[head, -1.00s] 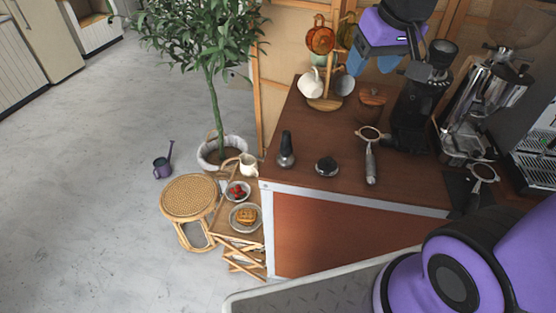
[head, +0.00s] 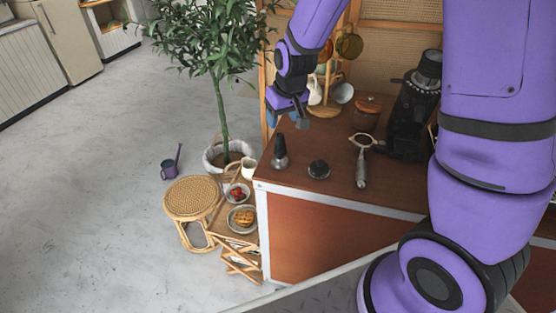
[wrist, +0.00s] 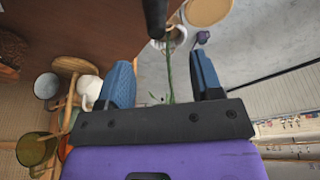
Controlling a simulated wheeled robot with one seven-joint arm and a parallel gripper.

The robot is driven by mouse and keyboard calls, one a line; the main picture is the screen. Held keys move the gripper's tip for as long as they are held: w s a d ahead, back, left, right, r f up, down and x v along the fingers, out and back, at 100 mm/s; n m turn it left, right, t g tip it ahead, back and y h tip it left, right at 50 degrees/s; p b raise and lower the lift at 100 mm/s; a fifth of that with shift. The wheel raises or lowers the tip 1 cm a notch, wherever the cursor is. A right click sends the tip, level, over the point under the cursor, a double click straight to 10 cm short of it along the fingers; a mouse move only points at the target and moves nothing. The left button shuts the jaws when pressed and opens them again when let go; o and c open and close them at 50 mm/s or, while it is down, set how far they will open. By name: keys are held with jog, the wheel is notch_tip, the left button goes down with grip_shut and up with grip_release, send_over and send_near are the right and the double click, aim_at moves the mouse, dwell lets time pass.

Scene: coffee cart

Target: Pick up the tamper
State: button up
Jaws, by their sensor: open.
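The tamper (head: 280,152) stands upright on the brown cart top near its left front corner, with a dark handle over a metal base. In the wrist view its dark handle (wrist: 155,18) shows at the top edge, beyond the fingertips; its base is out of that view. My gripper (head: 287,118) is open and empty, above and just behind the tamper in the head view. In the wrist view my blue fingers (wrist: 162,78) are spread wide, with nothing between them touching.
A round black-topped tool (head: 319,169) and a portafilter (head: 361,172) lie right of the tamper. A mug tree (head: 325,108) and a black grinder (head: 412,115) stand behind. A potted plant (head: 222,120) and a rattan stool (head: 192,197) are left of the cart (head: 330,235).

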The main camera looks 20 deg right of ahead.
aim_at(281, 135)
jog(key=shift+d+x, duration=0.1)
jog(key=shift+x, duration=2.2)
jog(key=shift+d+x, duration=0.15)
jog(key=shift+x, duration=2.2)
jog(key=shift+s, duration=0.15)
jog(key=c, duration=1)
